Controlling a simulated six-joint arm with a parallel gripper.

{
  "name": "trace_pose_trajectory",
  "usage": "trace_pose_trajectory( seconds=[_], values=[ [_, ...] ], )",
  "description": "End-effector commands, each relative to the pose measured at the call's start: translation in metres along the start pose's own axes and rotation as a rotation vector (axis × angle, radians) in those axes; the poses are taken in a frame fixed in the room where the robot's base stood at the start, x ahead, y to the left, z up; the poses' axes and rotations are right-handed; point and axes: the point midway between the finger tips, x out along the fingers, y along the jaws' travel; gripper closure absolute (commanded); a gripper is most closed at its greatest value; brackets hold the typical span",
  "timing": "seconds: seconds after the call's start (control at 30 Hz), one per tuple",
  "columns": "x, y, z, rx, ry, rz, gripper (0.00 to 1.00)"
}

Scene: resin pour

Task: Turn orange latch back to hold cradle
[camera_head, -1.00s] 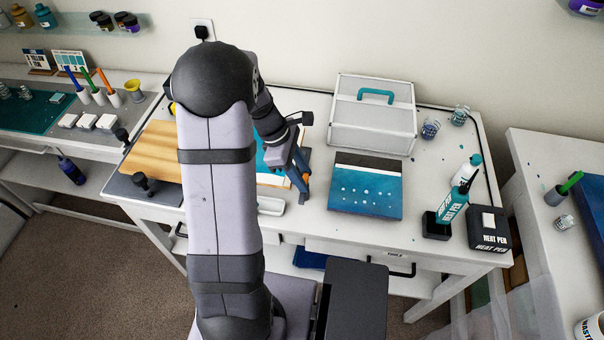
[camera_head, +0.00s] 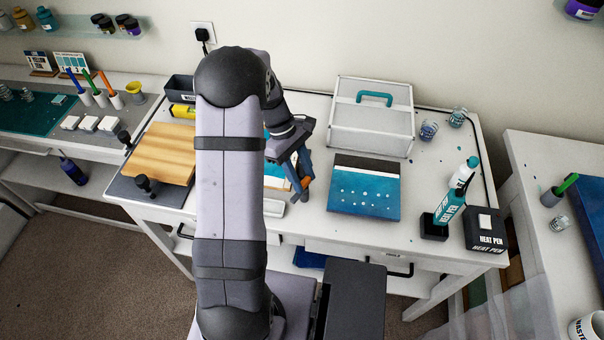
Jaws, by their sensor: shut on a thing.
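My gripper (camera_head: 302,182) is low over the work table, just right of my arm's large link. Its jaws are shut at a small orange part, which I take to be the orange latch (camera_head: 307,182). A blue bar-like piece (camera_head: 305,161) shows beside the jaws; I cannot tell whether it belongs to the cradle. A blue and white surface with an orange-brown edge (camera_head: 279,182) lies just left of the gripper, mostly hidden behind my arm. The cradle's full shape and the latch's exact angle are hidden.
A wooden board (camera_head: 160,152) lies on a dark base with black knobs at left. A blue panel (camera_head: 365,192) lies right of the gripper, before a silver case (camera_head: 370,120). A heat pen (camera_head: 450,208) stands at right. A white tray (camera_head: 273,208) is at the front.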

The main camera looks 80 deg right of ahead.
Motion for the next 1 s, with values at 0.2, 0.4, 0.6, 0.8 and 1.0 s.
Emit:
trace_pose_trajectory(
  seconds=[0.2,0.4,0.6,0.8,1.0],
  values=[
    [-0.0014,0.0029,0.0012,0.193,-0.001,-0.079,0.9],
    [-0.0007,0.0043,0.0015,0.369,0.0,-0.151,0.9],
    [-0.0004,0.0056,0.002,0.546,0.001,-0.224,0.9],
    [-0.0002,0.0067,0.0026,0.716,0.002,-0.294,0.9],
    [0.0002,0.0071,0.0033,0.862,0.002,-0.355,0.9]
  ],
)
